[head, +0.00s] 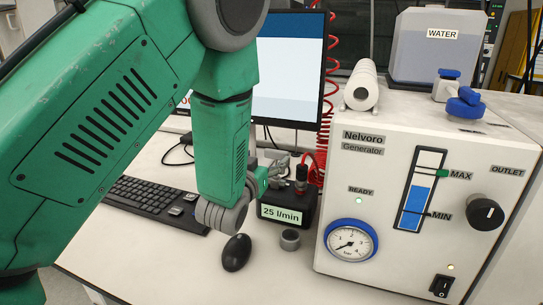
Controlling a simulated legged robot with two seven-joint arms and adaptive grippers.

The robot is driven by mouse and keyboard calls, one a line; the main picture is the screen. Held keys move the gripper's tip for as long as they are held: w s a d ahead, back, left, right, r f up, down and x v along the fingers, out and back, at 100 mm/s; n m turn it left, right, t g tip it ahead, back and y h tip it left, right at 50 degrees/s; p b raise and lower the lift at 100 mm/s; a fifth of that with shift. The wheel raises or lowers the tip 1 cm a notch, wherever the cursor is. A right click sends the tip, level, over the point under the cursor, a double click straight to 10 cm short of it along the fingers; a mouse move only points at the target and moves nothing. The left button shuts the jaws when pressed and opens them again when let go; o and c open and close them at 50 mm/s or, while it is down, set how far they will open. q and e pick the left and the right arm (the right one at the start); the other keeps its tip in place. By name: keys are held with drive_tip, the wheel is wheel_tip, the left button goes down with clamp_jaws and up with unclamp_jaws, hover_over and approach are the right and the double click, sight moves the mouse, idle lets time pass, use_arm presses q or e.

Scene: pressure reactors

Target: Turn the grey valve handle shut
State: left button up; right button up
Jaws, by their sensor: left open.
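My green left arm comes in from the left and bends down at the middle. My left gripper (277,172) is small in the picture, at the end of the wrist, pointing right and away from me. It is open, beside the top of a black flow unit (285,213) labelled "25 l/min". A fitting with a red part (301,186) stands on top of that unit, with a red hose running up from it. I cannot clearly tell the grey valve handle apart from the grey fingers here, nor whether they touch it. My right gripper is not in view.
The white Nelvoro generator (390,190) stands close on the right, with a gauge (351,241) and black knob (486,212). A keyboard (150,198), a black mouse (236,252) and a small grey cylinder (290,240) lie on the table. The front table area is clear.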

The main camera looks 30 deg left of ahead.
sight(276, 156)
use_arm(q)
drive_tip(key=w+d, duration=0.1)
drive_tip(key=w+d+r, duration=0.1)
drive_tip(key=w, duration=0.1)
drive_tip(key=shift+w+d, duration=0.15)
drive_tip(key=shift+d, duration=0.05)
drive_tip(key=shift+w+d, duration=0.1)
drive_tip(key=shift+d, duration=0.05)
drive_tip(key=shift+a+f, duration=0.1)
drive_tip(key=shift+a, duration=0.35)
drive_tip(key=shift+s+a+f, duration=0.15)
drive_tip(key=shift+s+a, duration=0.05)
drive_tip(key=shift+a, duration=0.25)
drive_tip(key=c, duration=0.6)
drive_tip(key=shift+a, duration=0.2)
drive_tip(key=c, duration=0.6)
drive_tip(key=shift+d, duration=0.4)
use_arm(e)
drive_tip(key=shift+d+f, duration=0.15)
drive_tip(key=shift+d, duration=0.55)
